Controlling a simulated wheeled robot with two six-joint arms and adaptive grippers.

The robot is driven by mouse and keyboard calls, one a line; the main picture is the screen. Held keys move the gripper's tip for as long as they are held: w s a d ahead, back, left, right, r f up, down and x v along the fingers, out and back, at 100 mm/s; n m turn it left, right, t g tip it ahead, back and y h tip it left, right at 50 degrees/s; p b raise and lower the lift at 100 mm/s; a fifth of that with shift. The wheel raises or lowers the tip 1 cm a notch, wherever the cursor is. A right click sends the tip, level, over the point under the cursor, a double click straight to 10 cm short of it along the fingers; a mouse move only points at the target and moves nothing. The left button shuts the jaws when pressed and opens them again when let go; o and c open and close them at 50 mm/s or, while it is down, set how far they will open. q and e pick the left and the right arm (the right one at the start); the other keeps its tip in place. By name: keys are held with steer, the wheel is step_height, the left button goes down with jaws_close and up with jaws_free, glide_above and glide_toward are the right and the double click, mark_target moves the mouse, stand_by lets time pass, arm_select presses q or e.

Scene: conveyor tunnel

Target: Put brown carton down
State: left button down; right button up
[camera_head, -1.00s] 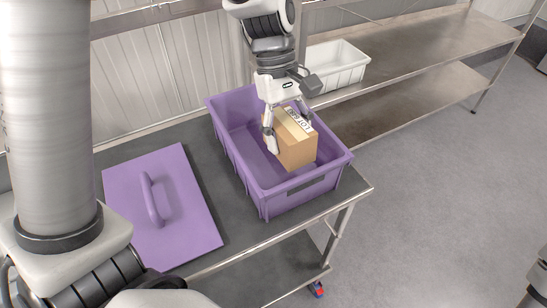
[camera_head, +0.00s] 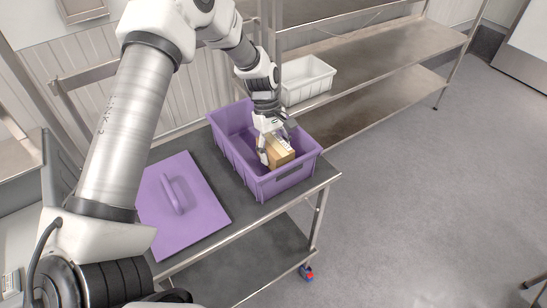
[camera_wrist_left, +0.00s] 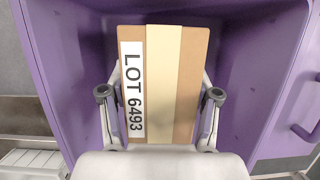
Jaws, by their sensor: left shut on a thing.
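The brown carton (camera_head: 281,157) has a tan tape strip and a white label. In the left wrist view the carton (camera_wrist_left: 190,85) shows the label text "LOT 6493". My left gripper (camera_head: 273,152) is shut on the carton, with one finger on each side; it also shows in the left wrist view (camera_wrist_left: 160,115). The carton is inside the purple crate (camera_head: 289,183), below its rim. I cannot tell whether it touches the crate's floor. My right gripper is not in view.
A purple lid (camera_head: 205,204) with a handle lies on the dark cart top left of the crate. A white bin (camera_head: 309,79) stands on the metal shelf (camera_head: 385,60) behind. The grey floor (camera_head: 430,190) at right is clear.

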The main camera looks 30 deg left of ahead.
mark_target(270, 141)
arm_select(q)
steer(key=shift+s+d+f+p, duration=0.2)
steer(key=shift+s+f, duration=0.15)
steer(key=shift+f, duration=0.2)
steer(key=shift+s+d+f+p, duration=0.1)
steer(key=shift+s+f+p, duration=0.15)
steer(key=shift+f, duration=0.25)
steer(key=shift+w+a+f, duration=0.15)
steer(key=shift+f, duration=0.35)
steer(key=shift+w+a+f, duration=0.15)
steer(key=shift+f, duration=0.3)
steer(key=shift+w+a+f, duration=0.1)
steer(key=shift+w, duration=0.05)
steer(key=shift+c, duration=1.6)
jaws_free()
steer(key=shift+o, duration=0.4)
steer(key=shift+s+d+r, duration=0.2)
steer(key=shift+s+r, duration=0.05)
steer(key=shift+w+a, duration=0.15)
steer(key=b+v, duration=0.3)
steer(key=v, duration=0.8)
steer(key=shift+r, duration=0.45)
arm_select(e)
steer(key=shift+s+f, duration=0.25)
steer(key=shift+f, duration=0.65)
